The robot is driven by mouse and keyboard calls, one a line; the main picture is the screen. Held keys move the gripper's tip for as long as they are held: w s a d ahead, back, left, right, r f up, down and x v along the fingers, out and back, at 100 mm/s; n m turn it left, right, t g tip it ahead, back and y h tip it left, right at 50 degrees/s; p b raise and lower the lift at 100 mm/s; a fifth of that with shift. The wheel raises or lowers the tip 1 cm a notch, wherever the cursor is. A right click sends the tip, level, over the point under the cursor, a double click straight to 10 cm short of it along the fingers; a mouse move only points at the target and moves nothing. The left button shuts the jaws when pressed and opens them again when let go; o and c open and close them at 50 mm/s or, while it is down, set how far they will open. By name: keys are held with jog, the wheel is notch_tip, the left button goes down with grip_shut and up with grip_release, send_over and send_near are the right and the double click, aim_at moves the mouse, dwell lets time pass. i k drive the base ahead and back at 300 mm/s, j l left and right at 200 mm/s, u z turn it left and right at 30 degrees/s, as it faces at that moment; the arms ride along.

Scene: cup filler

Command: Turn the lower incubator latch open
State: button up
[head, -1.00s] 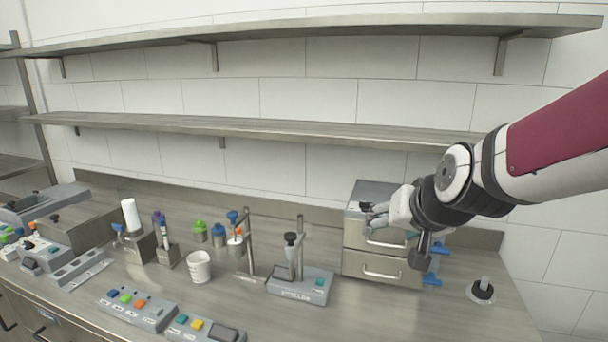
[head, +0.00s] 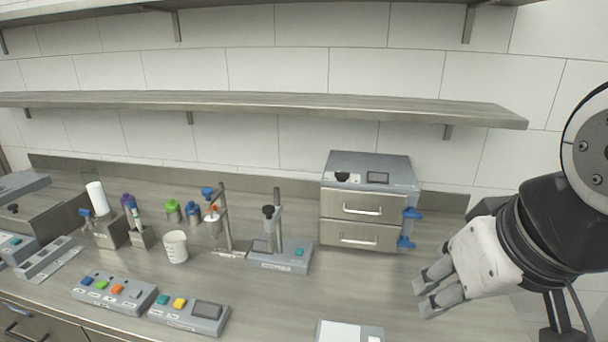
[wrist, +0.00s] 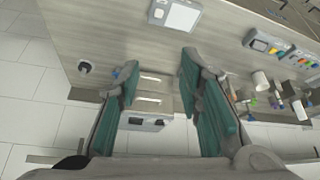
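The incubator (head: 368,180) is a grey box with two steel drawer fronts at the back right of the counter. On its right edge sit two blue latches, the upper latch (head: 412,213) and the lower latch (head: 405,243). My gripper (head: 428,289) is to the right of and nearer than the lower latch, apart from it. In the wrist view my gripper (wrist: 160,66) has its two fingers wide apart with nothing held. The incubator's drawer fronts (wrist: 150,90) show between them, inverted. A bit of blue latch (wrist: 115,73) shows beside the left finger, which partly hides that edge.
A shelf (head: 260,105) runs above the counter. A grey stand device (head: 280,255) is left of the incubator. A white-topped device (head: 348,331) is at the front edge. A black-knobbed piece (wrist: 84,67) shows in the wrist view.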

aim_at(405, 242)
jog(key=j+z, duration=0.15)
jog(key=j, duration=0.3)
jog(key=j+z, duration=0.2)
jog(key=j, duration=0.3)
jog(key=k+j+z, duration=0.15)
jog(key=j, duration=0.3)
jog(key=k+j+z, duration=0.15)
jog(key=j, duration=0.3)
jog(key=j+z, duration=0.2)
jog(key=j, duration=0.25)
jog(key=j+z, duration=0.2)
jog(key=i+l, duration=0.15)
jog(key=l, duration=0.25)
jog(key=i+l, duration=0.1)
jog(key=l, duration=0.3)
jog(key=j+u, duration=0.25)
jog(key=u, duration=0.2)
